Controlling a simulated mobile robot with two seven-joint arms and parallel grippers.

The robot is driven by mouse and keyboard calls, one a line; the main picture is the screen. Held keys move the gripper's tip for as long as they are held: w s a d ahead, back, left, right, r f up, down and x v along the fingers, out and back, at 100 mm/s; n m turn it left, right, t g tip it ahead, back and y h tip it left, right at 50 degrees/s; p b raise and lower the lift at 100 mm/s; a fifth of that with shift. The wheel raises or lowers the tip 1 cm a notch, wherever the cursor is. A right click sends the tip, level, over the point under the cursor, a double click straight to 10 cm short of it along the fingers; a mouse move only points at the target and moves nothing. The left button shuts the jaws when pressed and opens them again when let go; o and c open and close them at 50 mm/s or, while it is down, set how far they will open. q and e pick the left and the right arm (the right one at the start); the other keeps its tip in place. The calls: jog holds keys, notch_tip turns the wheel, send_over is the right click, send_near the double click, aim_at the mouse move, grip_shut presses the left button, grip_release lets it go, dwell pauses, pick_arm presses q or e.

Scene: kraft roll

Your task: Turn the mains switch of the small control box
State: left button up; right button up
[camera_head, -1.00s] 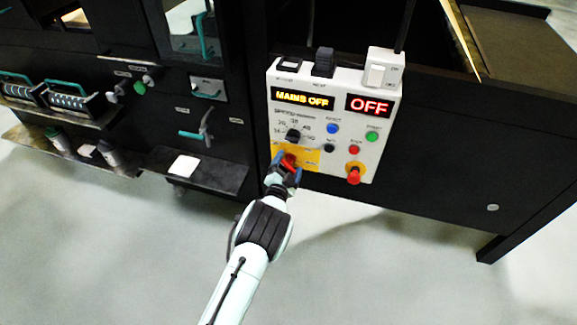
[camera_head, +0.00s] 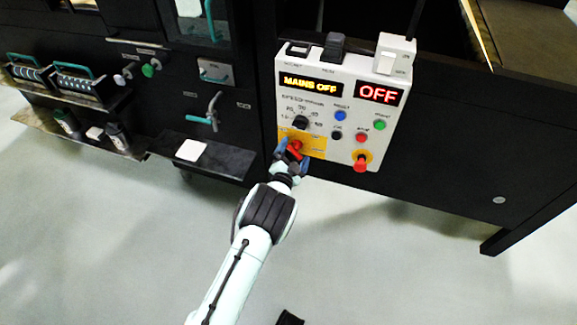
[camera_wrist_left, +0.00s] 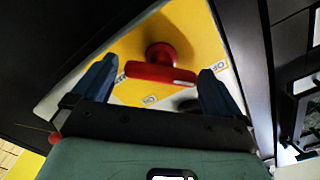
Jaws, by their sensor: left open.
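The small control box (camera_head: 350,112) is a white panel; its displays read "MAINS OFF" and "OFF". The mains switch (camera_head: 295,146) is a red handle on a yellow plate at the box's lower left. In the left wrist view the red handle (camera_wrist_left: 160,73) lies crosswise on its round stem. My left gripper (camera_head: 291,155) is at the switch. Its blue fingers are open, one on each side of the handle in the wrist view (camera_wrist_left: 158,84), with a small gap visible at each end. Part of the yellow plate is hidden behind the gripper. My right gripper is not in view.
A red emergency button (camera_head: 361,162) sticks out right of the switch. A black selector knob (camera_head: 300,122) is just above. The dark machine front (camera_head: 440,135) surrounds the box. A shelf with a white block (camera_head: 190,150) is at left. Open floor lies below.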

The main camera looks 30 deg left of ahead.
pick_arm(q)
jog(key=p+v, duration=0.2)
jog(key=v, duration=1)
jog(key=shift+s+d, duration=0.15)
jog(key=shift+s, duration=0.05)
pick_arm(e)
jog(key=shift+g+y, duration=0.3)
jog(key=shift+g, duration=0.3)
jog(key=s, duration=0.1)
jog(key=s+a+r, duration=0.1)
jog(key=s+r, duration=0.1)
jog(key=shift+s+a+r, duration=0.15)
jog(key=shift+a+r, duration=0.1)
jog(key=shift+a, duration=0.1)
pick_arm(q)
jog(key=shift+r, duration=0.1)
